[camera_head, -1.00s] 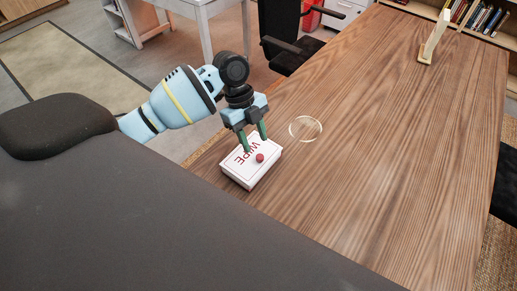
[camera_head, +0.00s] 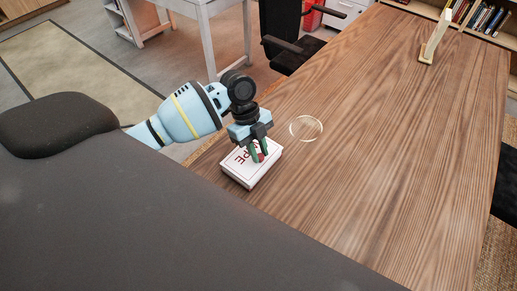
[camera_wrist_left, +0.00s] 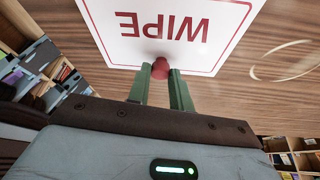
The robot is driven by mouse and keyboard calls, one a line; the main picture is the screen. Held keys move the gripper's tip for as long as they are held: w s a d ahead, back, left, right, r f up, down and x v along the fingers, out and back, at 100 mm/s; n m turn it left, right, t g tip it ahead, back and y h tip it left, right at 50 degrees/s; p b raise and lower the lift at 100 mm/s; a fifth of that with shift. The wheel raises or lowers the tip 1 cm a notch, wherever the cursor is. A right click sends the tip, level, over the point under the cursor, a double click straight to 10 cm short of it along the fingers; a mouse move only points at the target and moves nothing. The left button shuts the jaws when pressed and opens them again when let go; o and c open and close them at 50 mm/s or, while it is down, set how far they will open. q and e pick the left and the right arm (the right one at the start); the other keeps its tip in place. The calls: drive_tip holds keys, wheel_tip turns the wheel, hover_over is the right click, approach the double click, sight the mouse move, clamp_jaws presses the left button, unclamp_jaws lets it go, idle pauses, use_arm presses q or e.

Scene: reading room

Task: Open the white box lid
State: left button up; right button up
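The white box (camera_head: 236,172) lies on the wooden table near its left edge. Its lid has a red border, the red letters "WIPE" and a small red knob. In the left wrist view the lid (camera_wrist_left: 205,20) fills the top, and the knob (camera_wrist_left: 160,68) sits at its near edge. My left gripper (camera_head: 260,157) is over the lid, pointing down. Its two green fingers stand on either side of the knob, with no clear gap seen, and look shut on it. The lid rests flat on the box. My right gripper is not in view.
The wooden table (camera_head: 380,150) is mostly clear. A pale ring (camera_head: 306,128) lies on it just right of the box. An upright pale panel (camera_head: 436,38) stands at the far end. A dark chair (camera_head: 290,45) stands beyond the table's left edge.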

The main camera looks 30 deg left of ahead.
use_arm(q)
drive_tip(key=shift+d, duration=0.1)
clamp_jaws()
